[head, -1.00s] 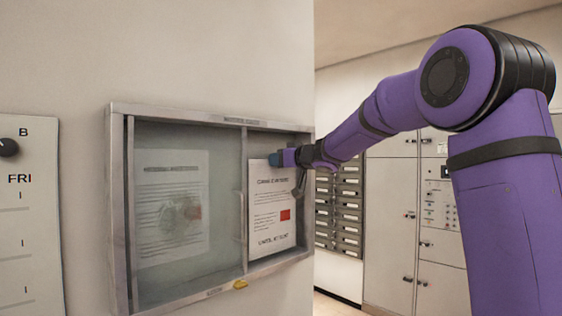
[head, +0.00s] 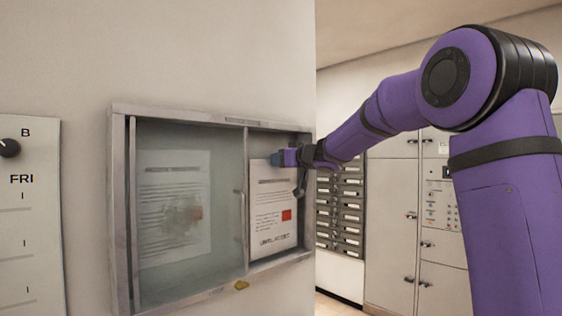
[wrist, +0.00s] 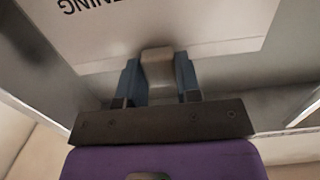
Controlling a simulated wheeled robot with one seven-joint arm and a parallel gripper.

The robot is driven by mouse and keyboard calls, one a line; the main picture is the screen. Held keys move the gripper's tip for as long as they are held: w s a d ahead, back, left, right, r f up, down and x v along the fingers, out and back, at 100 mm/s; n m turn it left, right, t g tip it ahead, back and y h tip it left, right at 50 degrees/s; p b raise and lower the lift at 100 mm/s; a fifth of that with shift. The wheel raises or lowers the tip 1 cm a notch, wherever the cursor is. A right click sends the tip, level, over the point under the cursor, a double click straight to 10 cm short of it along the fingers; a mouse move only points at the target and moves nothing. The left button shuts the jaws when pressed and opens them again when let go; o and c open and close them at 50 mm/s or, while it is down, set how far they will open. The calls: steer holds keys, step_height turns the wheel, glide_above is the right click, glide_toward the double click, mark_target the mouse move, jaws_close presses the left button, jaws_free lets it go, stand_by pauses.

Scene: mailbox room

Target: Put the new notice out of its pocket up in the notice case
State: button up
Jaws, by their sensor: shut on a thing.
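The notice case (head: 178,117) hangs on the wall, a grey metal frame with a glass pane over its left part. A white notice with a red square (head: 272,225) is upright in the uncovered right part. My gripper (head: 277,159) is at the notice's top edge. In the wrist view my gripper (wrist: 160,80) has its blue fingers shut on a beige tab (wrist: 157,66) against the white sheet (wrist: 180,27), whose print is upside down there. I cannot tell whether the sheet touches the case back.
Another printed sheet (head: 165,225) with a dark smudge is behind the glass at left. A yellow piece (head: 241,285) is on the lower frame. A dial panel (head: 28,235) is at far left. Mailboxes (head: 340,205) and lockers (head: 388,225) stand behind my arm.

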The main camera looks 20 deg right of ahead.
steer(key=shift+w+a, duration=0.25)
steer(key=shift+w, duration=0.4)
stand_by(0.8)
steer(key=o, duration=0.9)
steer(key=shift+o, duration=0.2)
steer(key=shift+s, duration=0.1)
steer(key=v, duration=1)
steer(key=shift+s+d, duration=0.15)
steer(key=shift+s, duration=0.15)
steer(key=shift+r, duration=0.1)
